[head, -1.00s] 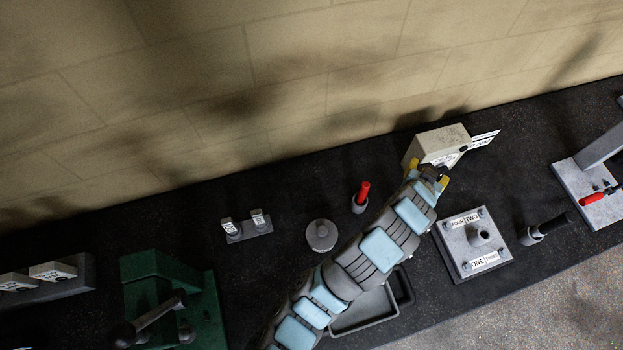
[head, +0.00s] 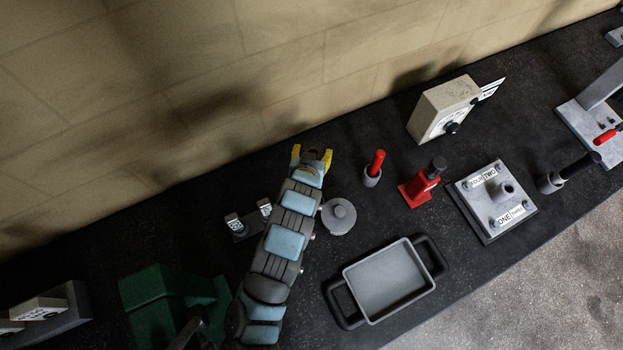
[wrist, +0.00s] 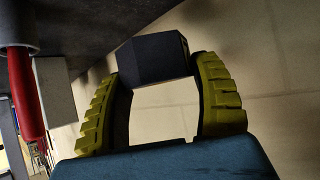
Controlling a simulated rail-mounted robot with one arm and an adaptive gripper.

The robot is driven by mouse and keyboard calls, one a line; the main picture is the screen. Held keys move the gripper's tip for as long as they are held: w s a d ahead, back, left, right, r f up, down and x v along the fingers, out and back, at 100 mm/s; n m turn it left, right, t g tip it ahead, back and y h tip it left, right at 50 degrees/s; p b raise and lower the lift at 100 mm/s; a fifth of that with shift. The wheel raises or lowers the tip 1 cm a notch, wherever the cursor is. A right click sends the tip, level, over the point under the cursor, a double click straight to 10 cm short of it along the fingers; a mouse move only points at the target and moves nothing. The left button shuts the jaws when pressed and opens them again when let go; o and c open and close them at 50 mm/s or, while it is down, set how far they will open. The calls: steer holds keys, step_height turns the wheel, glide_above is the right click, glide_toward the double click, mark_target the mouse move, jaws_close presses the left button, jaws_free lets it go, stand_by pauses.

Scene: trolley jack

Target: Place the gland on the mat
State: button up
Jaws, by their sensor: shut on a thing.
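My gripper (head: 312,157) is over the back of the bench near the wall, left of the red-handled tool. Its yellow fingers are shut on a dark, faceted block, which I take to be the gland (wrist: 153,60). In the wrist view the gland sits between the fingertips, with the wall behind it. In the head view it is small and mostly lost between the fingers. I cannot make out a mat distinct from the black bench top.
A grey round lidded piece (head: 339,216) stands right of my arm. Also there are a red-handled tool in a cup (head: 374,168), a red jack (head: 420,188), a pale box (head: 440,108), a grey plate (head: 491,200) and a handled tray (head: 350,286). Bare bench lies between several of them.

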steer(key=shift+f+p, duration=0.9)
steer(key=shift+f, duration=4.3)
steer(key=shift+f, duration=0.15)
steer(key=o, duration=1.2)
steer(key=shift+o, duration=0.2)
steer(key=shift+s, duration=0.15)
